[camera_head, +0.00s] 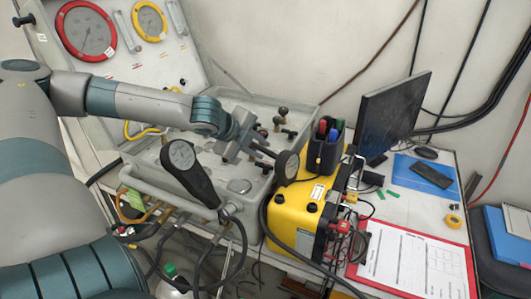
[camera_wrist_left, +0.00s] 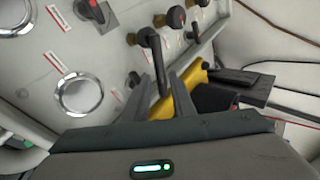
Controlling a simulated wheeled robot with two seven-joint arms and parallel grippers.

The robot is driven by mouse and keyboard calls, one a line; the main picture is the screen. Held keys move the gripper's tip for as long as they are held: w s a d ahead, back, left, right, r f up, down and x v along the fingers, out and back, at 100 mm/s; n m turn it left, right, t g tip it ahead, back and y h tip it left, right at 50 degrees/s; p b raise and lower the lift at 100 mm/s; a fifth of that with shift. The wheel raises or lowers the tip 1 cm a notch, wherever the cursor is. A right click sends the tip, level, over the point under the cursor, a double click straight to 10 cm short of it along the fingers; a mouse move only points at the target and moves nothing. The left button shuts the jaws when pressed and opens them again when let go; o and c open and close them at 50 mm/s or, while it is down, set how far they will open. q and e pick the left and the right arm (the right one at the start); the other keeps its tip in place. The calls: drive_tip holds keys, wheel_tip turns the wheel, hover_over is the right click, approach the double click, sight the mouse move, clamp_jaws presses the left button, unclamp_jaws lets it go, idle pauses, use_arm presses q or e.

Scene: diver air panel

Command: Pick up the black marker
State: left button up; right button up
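A black holder (camera_head: 325,152) stands on the yellow case (camera_head: 297,208) and has several markers in it. Red, blue and green tops show; I cannot make out a black marker among them. My left gripper (camera_head: 258,152) is over the grey panel box, left of the holder and apart from it. My right gripper is in neither view.
Knobs rise from the grey panel box (camera_head: 235,104). A monitor (camera_head: 393,112) stands right of the holder. A red clipboard (camera_head: 415,262) and black phone (camera_head: 431,175) lie on the table.

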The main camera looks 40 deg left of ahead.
sight(266, 151)
use_arm(q)
drive_tip(key=shift+b+x, duration=0.35)
drive_tip(key=shift+x, duration=1.05)
clamp_jaws()
